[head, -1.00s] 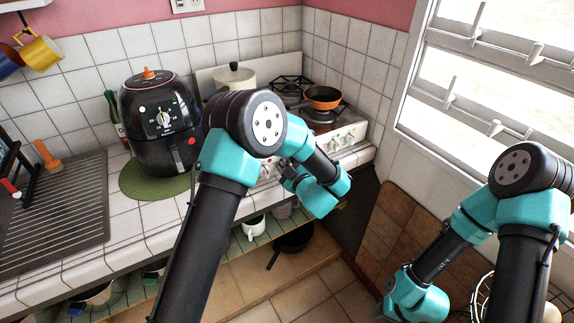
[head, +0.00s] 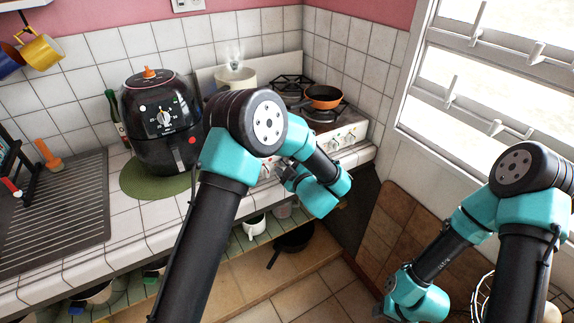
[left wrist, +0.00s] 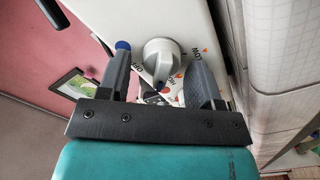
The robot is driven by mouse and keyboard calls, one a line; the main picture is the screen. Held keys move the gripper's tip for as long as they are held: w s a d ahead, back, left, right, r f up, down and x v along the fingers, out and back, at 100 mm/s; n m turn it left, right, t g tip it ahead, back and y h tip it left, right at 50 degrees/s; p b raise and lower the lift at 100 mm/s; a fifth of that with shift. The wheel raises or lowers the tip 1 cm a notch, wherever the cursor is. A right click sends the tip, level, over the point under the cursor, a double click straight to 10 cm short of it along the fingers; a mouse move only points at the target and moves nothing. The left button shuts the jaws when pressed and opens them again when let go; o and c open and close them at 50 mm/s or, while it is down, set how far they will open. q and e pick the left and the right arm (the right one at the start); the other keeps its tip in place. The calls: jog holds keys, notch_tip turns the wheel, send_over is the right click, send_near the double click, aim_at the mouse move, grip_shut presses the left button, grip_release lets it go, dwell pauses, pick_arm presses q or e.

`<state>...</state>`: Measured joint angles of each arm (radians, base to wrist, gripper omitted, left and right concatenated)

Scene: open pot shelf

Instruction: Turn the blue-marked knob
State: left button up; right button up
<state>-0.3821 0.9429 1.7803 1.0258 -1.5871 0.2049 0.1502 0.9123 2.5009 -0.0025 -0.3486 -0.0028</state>
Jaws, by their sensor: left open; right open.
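The grey-white knob (left wrist: 160,58) is on the white stove front in the left wrist view, with a blue dot (left wrist: 122,45) beside it. My left gripper (left wrist: 160,80) is open, with one finger on either side of the knob; whether the fingers touch it I cannot tell. In the head view my left gripper (head: 287,175) is at the stove front (head: 345,137), and my arm hides part of the panel. My right gripper (head: 380,311) is low at the right, far from the stove, open; its fingers are barely visible.
A cream pot (head: 237,78) and an orange pan (head: 322,97) are on the stove. A black air fryer (head: 160,120) stands on a green mat (head: 135,185) left of my left arm. A dark pan (head: 293,240) is on the shelf below.

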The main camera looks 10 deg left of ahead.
pick_arm(q)
jog(key=v, duration=1.2)
jog(key=shift+w, duration=0.1)
dwell(0.4)
jog(key=s+a+f+m+g+h, duration=0.1)
jog(key=a+f+m+g+h, duration=0.1)
jog(key=a+f+m+h, duration=0.45)
jog(key=a+f+m+g+h, duration=0.1)
jog(key=a+f+m+h, duration=0.15)
jog(key=f+h, duration=0.45)
jog(key=s+a+f+m+g+h, duration=0.1)
jog(key=s+a+f+m+g, duration=0.2)
jog(key=s+f, duration=0.4)
jog(key=s+a+f+m+g+h, duration=0.1)
jog(key=s+a+f+m+g, duration=0.3)
jog(key=s, duration=1)
notch_tip(320, 180, down, 3)
jog(key=a+g, duration=0.1)
jog(key=g, duration=0.1)
jog(key=shift+g, duration=0.4)
